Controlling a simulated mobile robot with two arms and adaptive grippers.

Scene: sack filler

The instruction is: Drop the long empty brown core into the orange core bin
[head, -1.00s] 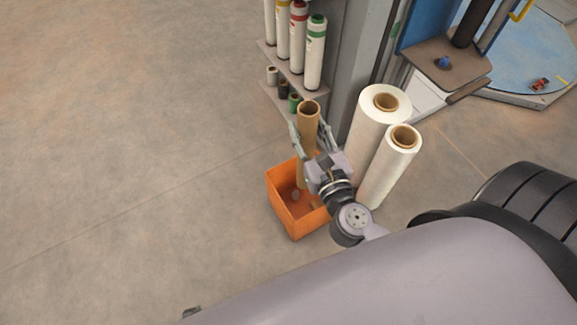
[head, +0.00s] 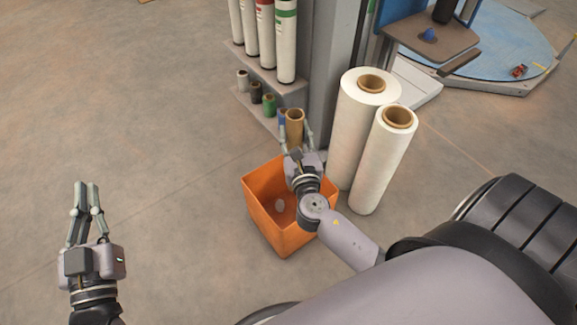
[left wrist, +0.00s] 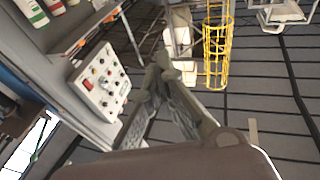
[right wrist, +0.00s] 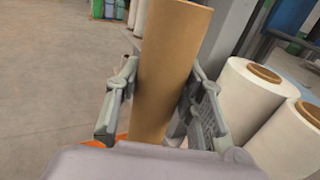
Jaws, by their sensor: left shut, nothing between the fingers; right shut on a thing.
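The long brown core (head: 295,128) is a hollow tube, held roughly upright in my right gripper (head: 296,140). In the right wrist view the brown core (right wrist: 165,75) stands between the two fingers of the right gripper (right wrist: 160,95). The orange core bin (head: 262,196) stands on the floor below and around my right wrist. The core's lower part is hidden behind the gripper and the bin's far side. A small pale thing lies inside the bin. My left gripper (head: 86,190) is shut and empty, off to the left over bare floor. Its fingers (left wrist: 160,75) also show together in the left wrist view.
Two large white film rolls (head: 362,90) (head: 385,160) stand just right of the bin. A shelf (head: 262,75) with tall rolls and small spools is behind it, beside a grey column (head: 325,60). The floor to the left is clear.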

